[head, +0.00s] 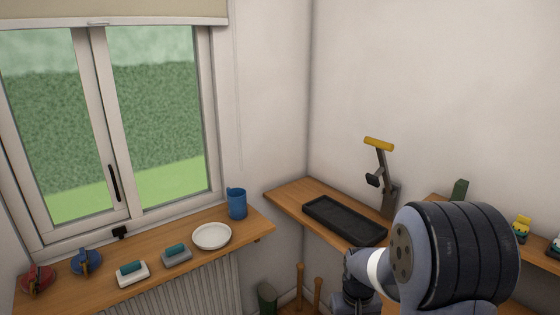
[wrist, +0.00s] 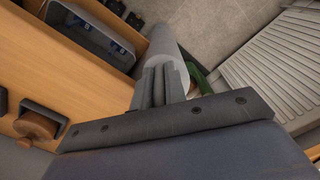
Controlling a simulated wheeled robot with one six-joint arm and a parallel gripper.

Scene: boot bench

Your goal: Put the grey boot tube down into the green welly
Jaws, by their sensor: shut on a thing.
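In the wrist view my gripper (wrist: 163,86) is shut on the grey boot tube (wrist: 165,44), a pale grey cylinder that extends beyond the fingertips. A green piece, apparently the green welly (wrist: 197,75), shows just right of the fingers. Most of it is hidden behind the gripper and tube, so I cannot tell whether the tube touches it or is over its opening. In the head view a dark green upright shape, likely the same welly (head: 267,298), stands low beside the radiator, cut by the bottom edge. My gripper and the tube do not show in the head view.
Wooden pegs (head: 301,285) stand right of the green shape. A ribbed radiator (head: 195,290) is below the window shelf, which holds a white plate (head: 212,236), a blue mug (head: 237,204) and brushes. A black tray (head: 345,220) lies on the right bench. A grey tub (wrist: 84,32) is upper left in the wrist view.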

